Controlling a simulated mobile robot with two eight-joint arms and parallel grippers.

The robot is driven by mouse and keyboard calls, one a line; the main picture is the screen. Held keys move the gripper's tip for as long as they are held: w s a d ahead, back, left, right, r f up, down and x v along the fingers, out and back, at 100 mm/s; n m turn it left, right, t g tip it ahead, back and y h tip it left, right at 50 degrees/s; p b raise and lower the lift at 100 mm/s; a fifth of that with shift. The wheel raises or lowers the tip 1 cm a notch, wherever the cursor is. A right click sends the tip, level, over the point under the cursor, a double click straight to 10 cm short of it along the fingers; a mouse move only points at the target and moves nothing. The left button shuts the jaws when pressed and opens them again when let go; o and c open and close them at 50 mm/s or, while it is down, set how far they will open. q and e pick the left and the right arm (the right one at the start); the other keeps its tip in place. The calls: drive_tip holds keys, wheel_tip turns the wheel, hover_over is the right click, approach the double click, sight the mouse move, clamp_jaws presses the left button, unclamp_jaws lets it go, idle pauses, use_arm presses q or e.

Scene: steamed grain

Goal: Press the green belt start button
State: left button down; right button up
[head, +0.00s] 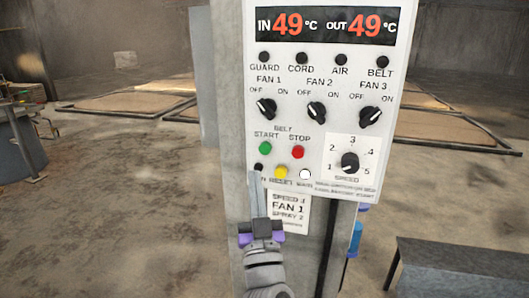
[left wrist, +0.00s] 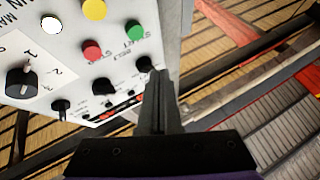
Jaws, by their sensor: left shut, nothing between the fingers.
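The green belt start button (head: 265,148) is on the white control panel (head: 230,8) under the word START. It also shows in the left wrist view (left wrist: 135,29), where the panel appears upside down. My left gripper (head: 256,176) is shut and empty, pointing up at the panel's lower left. Its tip appears just below the green button in the head view, near the small black button. In the left wrist view the shut fingers (left wrist: 158,75) appear beside a black knob, with a visible offset from the green button. Contact cannot be told. My right gripper is not in view.
A red stop button (head: 298,152) is right of the green one. A yellow button (head: 281,172) and a white button (head: 305,174) sit below. Three fan knobs are above and a speed knob (head: 350,162) is at right. A dark bench (head: 460,265) stands at lower right.

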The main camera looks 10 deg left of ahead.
use_arm(q)
drive_tip(key=n+y, duration=0.1)
drive_tip(key=s+a+r+n+g+y, duration=0.1)
drive_tip(key=y, duration=0.1)
drive_tip(key=shift+s+r, duration=0.1)
approach(260, 145)
drive_tip(key=shift+s+a+r+x, duration=0.1)
drive_tip(key=shift+x, duration=0.75)
drive_tip(key=shift+s+a+r+x, duration=0.1)
drive_tip(key=shift+s+x, duration=0.05)
drive_tip(key=shift+x, duration=0.7)
drive_tip(key=shift+s+a+r+x, duration=0.1)
drive_tip(key=shift+x, duration=0.8)
drive_tip(key=shift+w, duration=0.1)
drive_tip(key=shift+w, duration=0.35)
drive_tip(key=shift+w, duration=0.45)
idle(0.7)
drive_tip(key=shift+s, duration=0.15)
idle(0.3)
drive_tip(key=shift+s, duration=0.8)
